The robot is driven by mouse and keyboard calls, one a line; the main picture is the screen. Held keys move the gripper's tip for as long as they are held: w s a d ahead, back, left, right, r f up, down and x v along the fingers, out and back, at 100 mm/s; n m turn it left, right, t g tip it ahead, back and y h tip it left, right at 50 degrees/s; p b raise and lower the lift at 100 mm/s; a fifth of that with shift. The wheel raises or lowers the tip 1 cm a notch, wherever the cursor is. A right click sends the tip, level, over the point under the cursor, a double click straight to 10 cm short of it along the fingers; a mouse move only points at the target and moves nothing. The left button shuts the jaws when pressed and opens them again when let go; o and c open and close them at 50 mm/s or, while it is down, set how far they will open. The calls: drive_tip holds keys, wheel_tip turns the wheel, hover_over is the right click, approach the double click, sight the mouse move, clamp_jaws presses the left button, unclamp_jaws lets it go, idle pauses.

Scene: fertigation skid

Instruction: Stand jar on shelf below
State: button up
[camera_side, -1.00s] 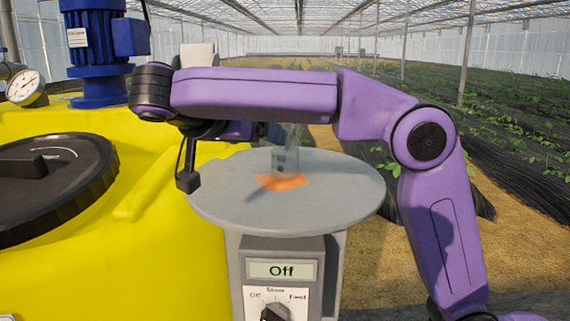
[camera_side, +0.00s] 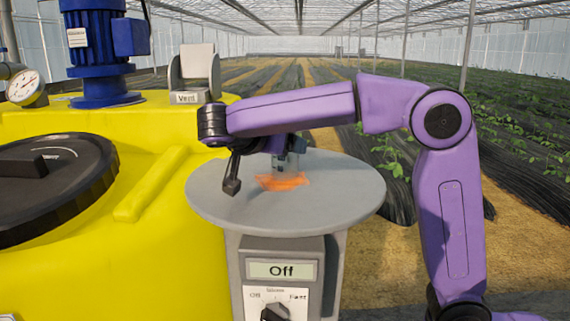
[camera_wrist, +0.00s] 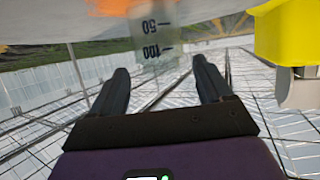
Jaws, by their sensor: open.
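A clear jar (camera_wrist: 153,35) with dark 50 and 100 marks shows upside down at the top of the wrist view, ahead of and between my fingers. Its marks are in line with the gap, and the fingers do not visibly touch it. In the side view, my gripper (camera_side: 289,165) is low over the round grey table, by an orange patch (camera_side: 284,181). It mostly hides the jar there. My gripper (camera_wrist: 160,68) is open, and its two dark fingers are apart in the wrist view. I cannot make out a shelf below.
The round grey table (camera_side: 330,205) has free room around the patch. A control box (camera_side: 270,271) reading Off, with a knob, is under its front edge. A yellow tank (camera_side: 150,255) with a black lid (camera_side: 50,190) stands close at left, with a blue motor (camera_side: 100,50) and a Vent-labelled part (camera_side: 194,80).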

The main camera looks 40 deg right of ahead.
drive_tip(key=shift+x, duration=2.75)
drive_tip(key=shift+w, duration=0.1)
drive_tip(key=shift+a, duration=0.1)
drive_tip(key=c, duration=1.1)
drive_tip(key=shift+r, duration=0.1)
